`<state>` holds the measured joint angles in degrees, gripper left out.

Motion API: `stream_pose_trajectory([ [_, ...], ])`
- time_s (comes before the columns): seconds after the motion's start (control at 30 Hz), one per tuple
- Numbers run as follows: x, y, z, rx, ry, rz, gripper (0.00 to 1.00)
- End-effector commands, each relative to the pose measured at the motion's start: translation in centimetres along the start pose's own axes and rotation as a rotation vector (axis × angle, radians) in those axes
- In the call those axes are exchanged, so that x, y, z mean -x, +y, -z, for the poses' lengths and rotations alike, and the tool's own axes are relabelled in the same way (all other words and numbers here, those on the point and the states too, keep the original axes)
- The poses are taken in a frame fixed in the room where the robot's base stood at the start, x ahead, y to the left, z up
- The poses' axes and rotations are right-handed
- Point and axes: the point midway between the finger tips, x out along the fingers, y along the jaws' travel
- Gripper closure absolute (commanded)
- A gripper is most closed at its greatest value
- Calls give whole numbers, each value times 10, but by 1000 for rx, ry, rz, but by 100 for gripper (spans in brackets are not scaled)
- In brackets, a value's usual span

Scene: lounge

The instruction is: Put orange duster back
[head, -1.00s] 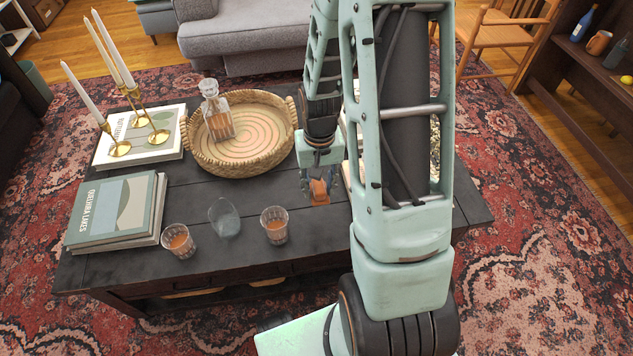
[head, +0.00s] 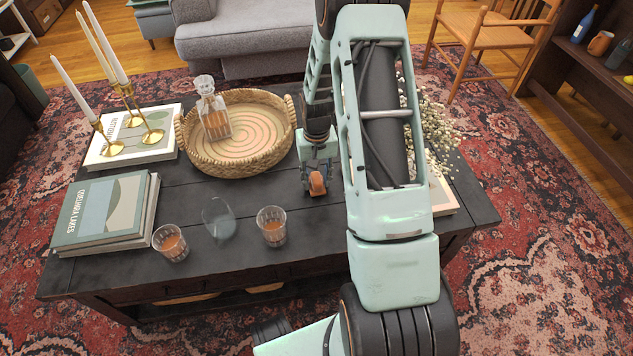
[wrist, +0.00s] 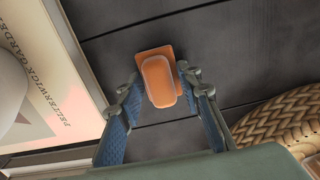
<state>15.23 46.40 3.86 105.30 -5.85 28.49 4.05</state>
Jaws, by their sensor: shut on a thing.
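The orange duster (head: 317,184) is a small block with a rounded top over a flatter, darker orange base. My gripper (head: 314,187) is shut on it, over the dark table's right half, right of the woven tray. In the wrist view the duster (wrist: 160,82) sits between the two blue-padded fingers (wrist: 161,88), with dark table boards behind it. I cannot tell whether its underside touches the table. My arm hides part of the table to the right.
White flowers (head: 437,125) stand right of my arm.

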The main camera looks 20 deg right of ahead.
Motion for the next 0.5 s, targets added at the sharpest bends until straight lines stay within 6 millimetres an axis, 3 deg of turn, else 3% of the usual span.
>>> stream_pose_trajectory([
  [0.37, -5, 0, 0, 0, 1, 0, 90],
  [0.4, -4, 0, 0, 0, 1, 0, 64],
  [0.5, -4, 0, 0, 0, 1, 0, 53],
])
